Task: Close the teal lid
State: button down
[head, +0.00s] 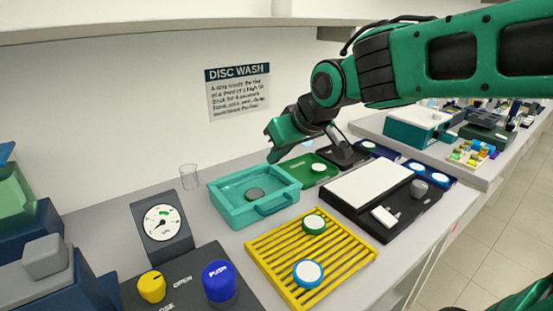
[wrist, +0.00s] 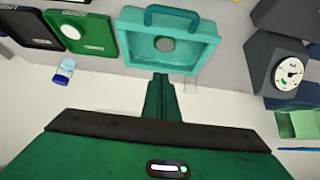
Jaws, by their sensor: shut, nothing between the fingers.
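No teal lid shows clearly. At the left edge in the head view, a translucent green box-like part (head: 14,192) stands on a dark blue unit; it also shows at the right edge of the wrist view (wrist: 298,123). It is cut off, so I cannot tell whether it is the lid. An open teal tray (head: 278,203) with a handle holds a dark round disc (head: 255,195). My gripper (head: 273,156) is above and behind this tray, apart from it. In the wrist view its fingers (wrist: 161,82) are together and empty, pointing toward the tray.
A gauge (head: 160,222), a yellow knob (head: 151,286) and a blue push button (head: 219,281) stand at front left. A yellow slatted rack (head: 259,242) holds two discs. A clear glass (head: 189,177) stands near the wall. A black tray (head: 340,214) is at right.

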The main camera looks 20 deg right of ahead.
jog(key=s+d+r, duration=0.1)
jog(key=s+d, duration=0.2)
jog(key=s, duration=0.5)
jog(key=shift+s+d+r, duration=0.2)
jog(key=shift+s+r, duration=0.05)
jog(key=shift+s, duration=0.1)
jog(key=shift+s, duration=0.1)
dwell(0.7)
jog(key=s+r, duration=0.3)
jog(key=r, duration=1.1)
jog(key=shift+d, duration=0.2)
dwell(0.9)
jog(key=shift+s, duration=0.1)
